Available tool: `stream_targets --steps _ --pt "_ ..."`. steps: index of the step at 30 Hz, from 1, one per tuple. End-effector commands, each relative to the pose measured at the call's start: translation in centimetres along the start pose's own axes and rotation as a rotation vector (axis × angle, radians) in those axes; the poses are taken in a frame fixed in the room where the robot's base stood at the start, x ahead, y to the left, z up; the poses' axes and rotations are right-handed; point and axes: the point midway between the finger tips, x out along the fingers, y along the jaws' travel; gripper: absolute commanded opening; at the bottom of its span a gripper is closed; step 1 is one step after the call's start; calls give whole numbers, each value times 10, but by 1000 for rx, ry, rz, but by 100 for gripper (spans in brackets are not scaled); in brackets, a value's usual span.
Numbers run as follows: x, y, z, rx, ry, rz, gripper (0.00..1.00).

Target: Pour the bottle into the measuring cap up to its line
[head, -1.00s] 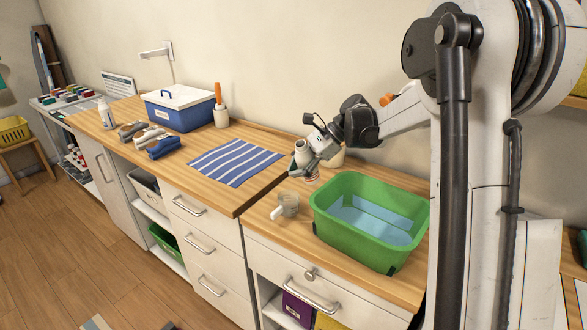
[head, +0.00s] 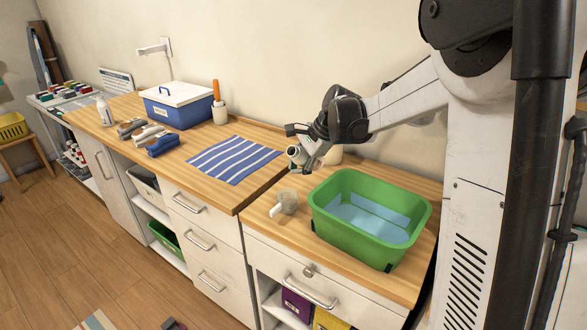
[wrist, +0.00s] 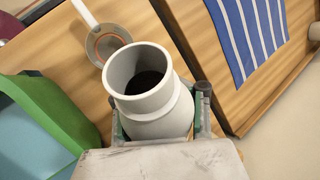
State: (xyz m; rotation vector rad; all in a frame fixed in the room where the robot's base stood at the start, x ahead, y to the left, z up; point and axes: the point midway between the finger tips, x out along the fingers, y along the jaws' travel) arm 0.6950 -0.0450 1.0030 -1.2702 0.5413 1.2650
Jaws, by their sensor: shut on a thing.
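The bottle (wrist: 150,95) is pale grey with a wide open neck and a dark inside. My gripper (wrist: 160,118) is shut around its body, a finger on either side. In the head view the bottle (head: 294,152) is held above the right counter, its mouth tilted toward the front. The measuring cap (head: 287,200) is a clear cup with a white handle, standing on the counter below the bottle and left of the green tub. In the wrist view the cap (wrist: 108,45) shows an orange ring, beyond the bottle's mouth. No stream is visible; the cap's fill level is unclear.
A green tub (head: 318,213) with light blue contents stands right of the cap. A cream container (head: 334,155) stands behind my gripper. A blue striped cloth (head: 232,160) lies on the left counter, across a narrow gap. The counter's front edge is close to the cap.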

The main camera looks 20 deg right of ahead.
Motion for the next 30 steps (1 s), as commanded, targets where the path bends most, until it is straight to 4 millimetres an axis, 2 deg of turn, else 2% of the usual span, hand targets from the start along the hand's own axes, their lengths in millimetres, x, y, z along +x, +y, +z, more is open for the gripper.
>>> stream_targets --steps 5,30 --pt "-4 -3 -3 -33 60 -15 0" --pt "23 8 -16 -67 124 -30 0"
